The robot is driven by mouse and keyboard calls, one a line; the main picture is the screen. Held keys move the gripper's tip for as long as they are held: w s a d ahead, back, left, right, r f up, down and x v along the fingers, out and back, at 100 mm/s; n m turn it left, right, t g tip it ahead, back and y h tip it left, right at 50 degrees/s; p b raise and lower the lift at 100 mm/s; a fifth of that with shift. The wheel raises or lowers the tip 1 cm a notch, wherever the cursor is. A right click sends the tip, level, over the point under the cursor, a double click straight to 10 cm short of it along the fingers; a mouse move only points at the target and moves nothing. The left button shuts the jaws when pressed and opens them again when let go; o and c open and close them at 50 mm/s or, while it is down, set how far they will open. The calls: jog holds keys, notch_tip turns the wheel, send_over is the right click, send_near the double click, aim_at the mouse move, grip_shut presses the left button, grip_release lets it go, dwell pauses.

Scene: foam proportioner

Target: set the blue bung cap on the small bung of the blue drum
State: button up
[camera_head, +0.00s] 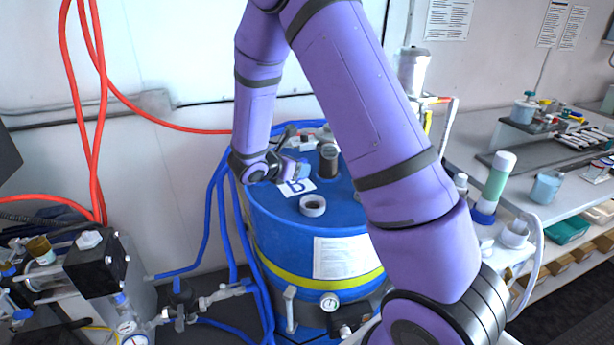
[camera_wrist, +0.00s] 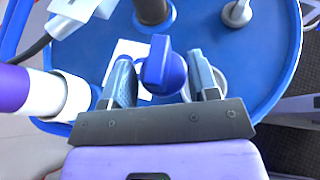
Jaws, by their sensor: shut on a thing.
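The blue drum (camera_head: 345,222) stands upright in the middle of the head view. Its blue top (camera_wrist: 275,60) fills much of the wrist view. My gripper (camera_head: 301,168) is over the drum top, near the label marked B. In the wrist view my gripper (camera_wrist: 162,82) is shut on the blue bung cap (camera_wrist: 162,68), which sits between the two grey-blue fingers. In the head view the cap is hard to tell from the fingers. A white ring fitting (camera_head: 312,205) is on the drum top, nearer the front. I cannot tell which fitting is the small bung.
A dark upright pipe (camera_head: 328,160) rises from the drum top close to my gripper. It also shows in the wrist view (camera_wrist: 152,10). A pale-based rod (camera_wrist: 237,12) stands farther right there. Blue hoses run down the drum's left side. A cluttered bench (camera_head: 470,150) is at right.

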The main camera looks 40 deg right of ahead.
jog(key=s+f+m+g, duration=0.3)
jog(key=s+f+g, duration=0.1)
jog(key=s+f, duration=0.1)
jog(key=shift+d+f+m, duration=0.4)
jog(key=shift+f, duration=0.35)
jog(key=shift+f, duration=0.6)
dwell(1.6)
jog(key=o, duration=0.9)
jog(key=shift+c, duration=0.2)
jog(key=shift+a, duration=0.1)
jog(key=shift+v, duration=5.45)
jog(key=shift+a+f, duration=0.1)
jog(key=shift+f, duration=0.05)
